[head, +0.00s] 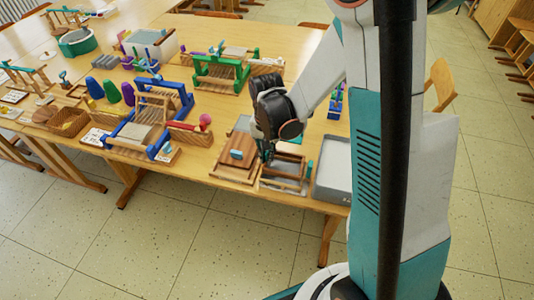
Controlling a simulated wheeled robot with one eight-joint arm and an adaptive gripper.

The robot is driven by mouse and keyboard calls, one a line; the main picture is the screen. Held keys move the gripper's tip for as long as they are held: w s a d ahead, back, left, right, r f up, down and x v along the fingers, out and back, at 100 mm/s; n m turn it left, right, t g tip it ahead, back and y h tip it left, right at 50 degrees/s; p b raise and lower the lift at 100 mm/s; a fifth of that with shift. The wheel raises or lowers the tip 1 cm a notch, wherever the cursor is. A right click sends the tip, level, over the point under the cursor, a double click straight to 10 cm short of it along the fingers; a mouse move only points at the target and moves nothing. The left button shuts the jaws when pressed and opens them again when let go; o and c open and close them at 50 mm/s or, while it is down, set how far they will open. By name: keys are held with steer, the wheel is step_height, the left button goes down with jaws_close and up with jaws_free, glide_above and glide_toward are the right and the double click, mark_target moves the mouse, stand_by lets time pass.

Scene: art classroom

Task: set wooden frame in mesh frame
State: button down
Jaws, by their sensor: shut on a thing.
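My gripper (266,158) is a dark gripper pointing down over the front right part of the table. It is shut at the left side of a small open wooden frame (288,182), which appears to be what it holds. The wooden frame sits over or just above a flat thing with a pale rim (264,187), perhaps the mesh frame. I cannot tell whether the two touch, and no mesh can be made out at this size.
A brown wooden board stack (229,168) with a teal block (236,154) lies just left of my gripper. A grey tray (333,168) stands close on the right. Blue (130,130) and green (222,75) looms fill the table farther left and back. The table's front edge is near.

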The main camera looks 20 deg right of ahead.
steer(key=shift+f, duration=0.25)
stand_by(0.4)
steer(key=shift+f+b, duration=0.35)
steer(key=shift+b, duration=0.2)
steer(key=shift+f+b, duration=0.8)
steer(key=shift+b, duration=0.1)
stand_by(0.9)
stand_by(0.4)
steer(key=c, duration=1.7)
jaws_free()
steer(key=shift+o, duration=0.2)
steer(key=shift+r, duration=0.1)
step_height(320, 180, up, 12)
steer(key=shift+f, duration=0.1)
